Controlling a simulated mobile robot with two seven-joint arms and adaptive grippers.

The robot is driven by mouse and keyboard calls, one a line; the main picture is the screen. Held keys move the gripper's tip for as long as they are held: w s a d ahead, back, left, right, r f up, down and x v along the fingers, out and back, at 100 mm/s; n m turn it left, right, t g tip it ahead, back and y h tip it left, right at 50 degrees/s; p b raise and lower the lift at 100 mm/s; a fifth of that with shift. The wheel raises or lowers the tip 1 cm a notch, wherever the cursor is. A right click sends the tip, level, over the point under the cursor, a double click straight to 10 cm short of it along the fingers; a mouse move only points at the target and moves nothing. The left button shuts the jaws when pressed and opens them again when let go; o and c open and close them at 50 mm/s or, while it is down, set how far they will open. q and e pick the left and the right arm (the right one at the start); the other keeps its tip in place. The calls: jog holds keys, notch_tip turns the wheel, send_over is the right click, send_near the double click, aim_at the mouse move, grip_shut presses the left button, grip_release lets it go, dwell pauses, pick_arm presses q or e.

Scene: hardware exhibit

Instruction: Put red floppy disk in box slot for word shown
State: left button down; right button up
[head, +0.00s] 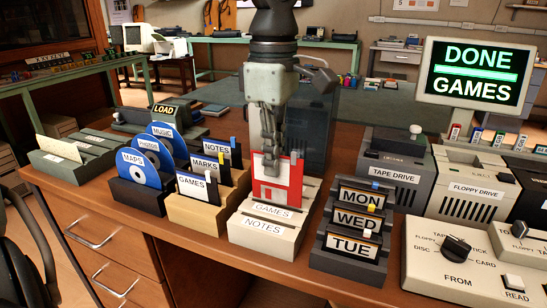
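The red floppy disk (283,193) stands upright at the pale slotted box (262,240), by the slot labelled GAMES (273,209). Its lower edge is hidden behind the GAMES label. A second label on the box front reads NOTES (262,227). My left gripper (270,165) points down from above and is shut on the upper part of the disk. One finger covers part of the disk's face; the far finger is hidden. The monitor (478,76) shows DONE above a green bar and GAMES below it. My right gripper is out of view.
Left of the box stand a holder with black cards (197,190) and a holder with blue discs (140,167). Right of it are a MON, WED, TUE card rack (350,222), a tape drive (394,173), a floppy drive (470,189) and a dial panel (458,256).

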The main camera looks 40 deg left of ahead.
pick_arm(q)
jog(key=shift+f, duration=0.2)
dwell(0.5)
jog(key=shift+f+b, duration=1.8)
jog(key=shift+f, duration=0.1)
jog(key=c, duration=1.6)
grip_release()
jog(key=shift+c, duration=0.2)
jog(key=shift+r, duration=0.15)
jog(key=shift+r+p, duration=2.8)
jog(key=shift+r, duration=1.1)
